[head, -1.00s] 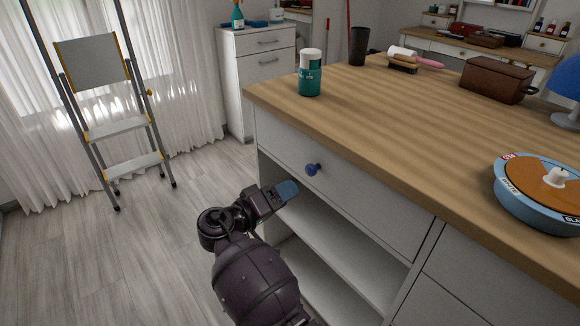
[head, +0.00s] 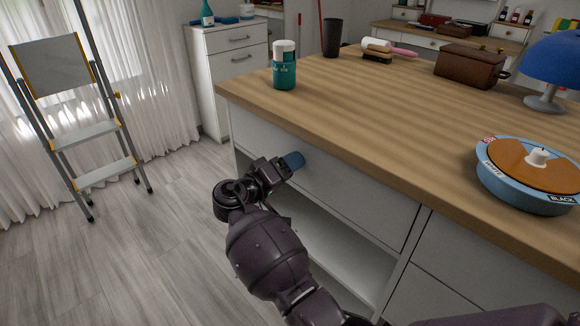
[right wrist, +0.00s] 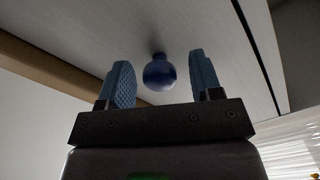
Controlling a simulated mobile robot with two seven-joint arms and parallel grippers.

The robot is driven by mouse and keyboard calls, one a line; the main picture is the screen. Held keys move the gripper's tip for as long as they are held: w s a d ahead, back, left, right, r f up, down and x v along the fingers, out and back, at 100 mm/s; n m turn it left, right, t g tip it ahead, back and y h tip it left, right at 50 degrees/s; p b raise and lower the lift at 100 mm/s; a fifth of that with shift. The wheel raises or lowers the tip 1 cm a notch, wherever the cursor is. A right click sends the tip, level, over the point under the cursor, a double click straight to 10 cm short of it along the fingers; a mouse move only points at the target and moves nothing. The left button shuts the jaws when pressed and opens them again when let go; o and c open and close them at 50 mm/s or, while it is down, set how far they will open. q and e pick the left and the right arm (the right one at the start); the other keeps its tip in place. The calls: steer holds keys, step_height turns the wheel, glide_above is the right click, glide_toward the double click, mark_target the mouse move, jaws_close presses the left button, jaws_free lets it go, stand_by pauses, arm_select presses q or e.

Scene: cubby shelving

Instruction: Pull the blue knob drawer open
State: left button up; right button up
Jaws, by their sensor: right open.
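The blue knob (right wrist: 159,73) shows in the right wrist view between the two blue fingertips of my right gripper (right wrist: 162,80), with a gap on each side. The knob sits on the white drawer front (head: 350,190) under the wooden counter top. In the head view my right gripper (head: 292,161) is at the left part of the drawer front and hides the knob. The gripper is open and holds nothing. The drawer front looks flush with the cabinet. My left gripper is not in view.
An open shelf (head: 340,255) lies below the drawer. On the counter (head: 400,125) stand a green jar (head: 284,68), a blue round dish (head: 530,190) and a brown box (head: 470,66). A stepladder (head: 80,130) stands at the left.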

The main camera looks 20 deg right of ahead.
steer(key=shift+d, duration=0.25)
jaws_close()
stand_by(0.3)
